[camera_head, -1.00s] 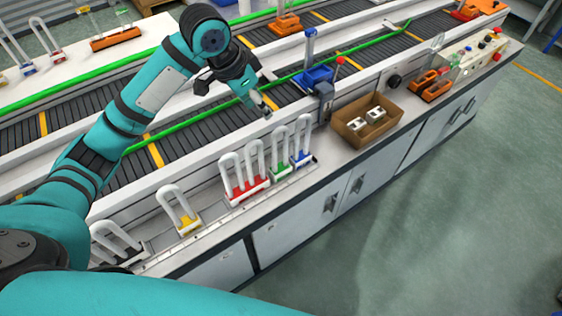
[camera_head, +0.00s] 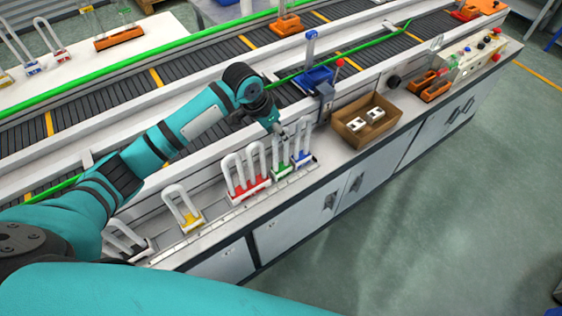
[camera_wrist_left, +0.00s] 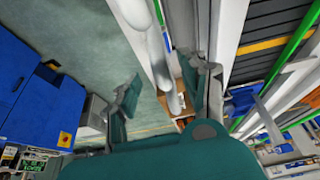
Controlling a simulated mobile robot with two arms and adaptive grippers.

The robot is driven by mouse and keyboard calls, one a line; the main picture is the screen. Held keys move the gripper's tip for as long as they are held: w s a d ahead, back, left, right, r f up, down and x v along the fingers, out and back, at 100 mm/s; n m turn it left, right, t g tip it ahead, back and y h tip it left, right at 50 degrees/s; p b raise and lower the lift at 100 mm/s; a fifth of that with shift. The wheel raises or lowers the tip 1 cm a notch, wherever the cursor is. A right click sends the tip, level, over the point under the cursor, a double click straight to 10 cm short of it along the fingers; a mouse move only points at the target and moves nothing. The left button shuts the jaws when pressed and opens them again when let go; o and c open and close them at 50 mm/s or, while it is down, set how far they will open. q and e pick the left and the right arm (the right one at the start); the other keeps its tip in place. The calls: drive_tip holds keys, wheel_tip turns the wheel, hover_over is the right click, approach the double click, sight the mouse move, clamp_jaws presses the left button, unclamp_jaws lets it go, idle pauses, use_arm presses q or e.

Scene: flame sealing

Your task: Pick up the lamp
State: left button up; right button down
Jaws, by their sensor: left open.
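Several U-shaped white lamps stand upright in coloured holders along the bench's near edge in the head view: a yellow one (camera_head: 190,219), red ones (camera_head: 247,188), a green one (camera_head: 281,172) and a blue one (camera_head: 303,157). My left gripper (camera_head: 284,132) is just above the tops of the green and blue lamps, pointing down toward them. In the left wrist view its fingers (camera_wrist_left: 168,85) are spread apart, with white lamp tubes (camera_wrist_left: 160,50) showing between them. I cannot tell whether a finger touches a tube. My right gripper is out of view.
A cardboard box (camera_head: 366,121) with small white parts sits right of the lamps. A blue holder (camera_head: 316,78) stands behind, by the conveyor (camera_head: 120,105). Orange holders (camera_head: 432,86) and a button panel are farther right. Open floor (camera_head: 420,220) lies in front of the bench.

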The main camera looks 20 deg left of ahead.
use_arm(q)
drive_tip(key=shift+p+x, duration=0.3)
drive_tip(key=shift+x, duration=1.55)
drive_tip(key=shift+w+a, duration=0.1)
drive_tip(key=shift+a, duration=0.05)
clamp_jaws()
